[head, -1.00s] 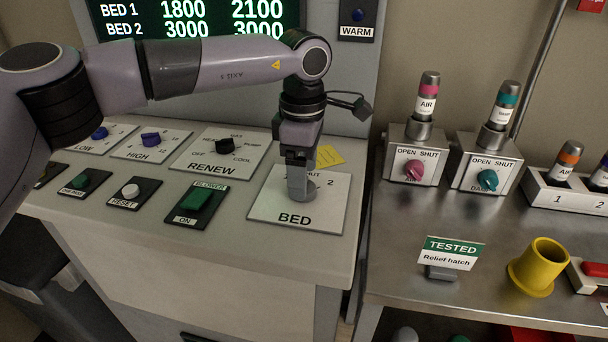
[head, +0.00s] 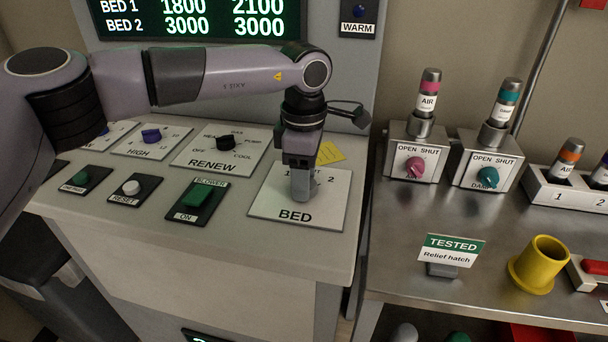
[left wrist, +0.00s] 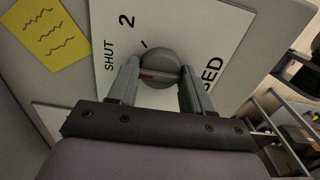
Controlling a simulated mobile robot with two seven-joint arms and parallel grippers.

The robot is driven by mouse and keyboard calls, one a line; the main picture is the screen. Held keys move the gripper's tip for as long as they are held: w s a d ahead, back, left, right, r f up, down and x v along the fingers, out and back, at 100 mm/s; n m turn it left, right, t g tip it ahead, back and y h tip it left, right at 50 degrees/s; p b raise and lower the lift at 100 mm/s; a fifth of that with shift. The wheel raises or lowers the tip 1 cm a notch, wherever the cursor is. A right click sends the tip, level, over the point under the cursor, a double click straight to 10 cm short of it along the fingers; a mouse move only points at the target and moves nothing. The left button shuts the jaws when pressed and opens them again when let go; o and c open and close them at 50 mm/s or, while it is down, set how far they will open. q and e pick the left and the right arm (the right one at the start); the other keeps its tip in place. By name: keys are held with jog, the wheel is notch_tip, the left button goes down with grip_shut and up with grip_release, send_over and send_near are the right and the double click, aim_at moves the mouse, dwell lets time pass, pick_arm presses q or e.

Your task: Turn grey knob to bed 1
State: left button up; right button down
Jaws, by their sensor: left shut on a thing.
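The grey knob (left wrist: 158,62) sits on the white BED plate (head: 325,213), which has marks 1, SHUT and 2. My left gripper (head: 302,192) points down over the plate and is shut on the knob, hiding most of it in the head view. In the left wrist view the gripper's two fingers (left wrist: 160,85) stand on either side of the knob. A red mark (left wrist: 147,76) shows on the knob, on the side towards the word SHUT. The 1 is partly visible left of the gripper in the head view. My right gripper is not in view.
The RENEW knob (head: 226,144) and the green BLOWER button (head: 197,194) lie left of the plate. A yellow note (head: 330,153) is behind it. The steel bench at right holds a TESTED sign (head: 452,250), a yellow cup (head: 540,263) and two valve boxes.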

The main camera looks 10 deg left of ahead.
pick_arm(q)
jog(key=n+b, duration=0.1)
jog(key=n, duration=0.4)
jog(key=shift+n+b, duration=0.5)
jog(key=shift+n, duration=1.3)
jog(key=shift+r, duration=0.1)
jog(key=o, duration=1)
jog(key=shift+o, duration=0.2)
notch_tip(320, 180, up, 7)
jog(key=shift+r, duration=0.1)
jog(key=shift+d, duration=0.1)
